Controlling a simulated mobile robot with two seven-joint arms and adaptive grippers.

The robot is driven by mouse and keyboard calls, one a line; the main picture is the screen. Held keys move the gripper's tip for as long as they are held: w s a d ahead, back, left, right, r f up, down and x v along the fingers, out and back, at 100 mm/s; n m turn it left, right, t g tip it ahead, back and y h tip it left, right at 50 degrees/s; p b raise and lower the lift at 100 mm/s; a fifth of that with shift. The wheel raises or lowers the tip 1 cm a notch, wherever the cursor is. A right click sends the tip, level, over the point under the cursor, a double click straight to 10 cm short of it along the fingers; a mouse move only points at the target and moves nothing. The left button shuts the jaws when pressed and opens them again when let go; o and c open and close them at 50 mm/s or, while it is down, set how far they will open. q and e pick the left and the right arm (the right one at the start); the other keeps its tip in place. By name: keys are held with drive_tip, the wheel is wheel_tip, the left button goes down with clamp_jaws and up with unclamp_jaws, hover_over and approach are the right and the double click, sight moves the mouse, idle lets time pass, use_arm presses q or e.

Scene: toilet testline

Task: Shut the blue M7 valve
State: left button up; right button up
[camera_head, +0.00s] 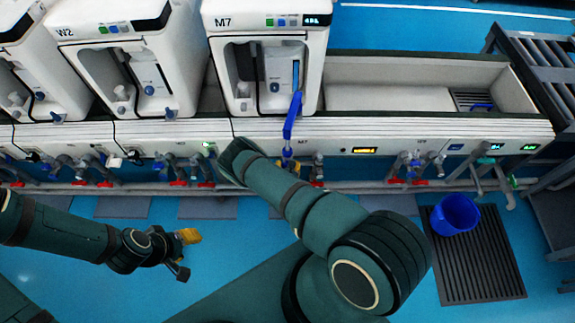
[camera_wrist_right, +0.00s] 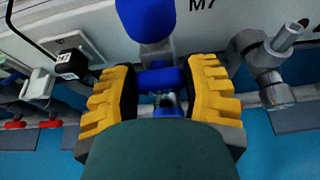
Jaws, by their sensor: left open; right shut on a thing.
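The blue M7 valve (camera_head: 291,118) shows in the head view as a long blue part below the toilet marked M7 (camera_head: 262,62), in front of the white panel. In the right wrist view the blue valve (camera_wrist_right: 148,18) rises at top centre, with more blue between the fingers. My right gripper (camera_wrist_right: 160,84) is shut on it, with a yellow finger on each side. In the head view this gripper (camera_head: 287,163) is small and partly hidden. My left gripper (camera_head: 186,240) is open and empty over the blue floor, at lower left.
Pipes with several red-handled valves (camera_head: 395,180) run along the panel's underside. A blue bucket (camera_head: 455,213) stands on a dark grate (camera_head: 480,265) at right. A grey pipe fitting (camera_wrist_right: 272,55) is right of the gripper in the wrist view. The floor around my left gripper is clear.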

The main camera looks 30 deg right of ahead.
drive_tip(key=o, duration=1.2)
drive_tip(key=shift+s, duration=0.1)
drive_tip(key=v, duration=1.2)
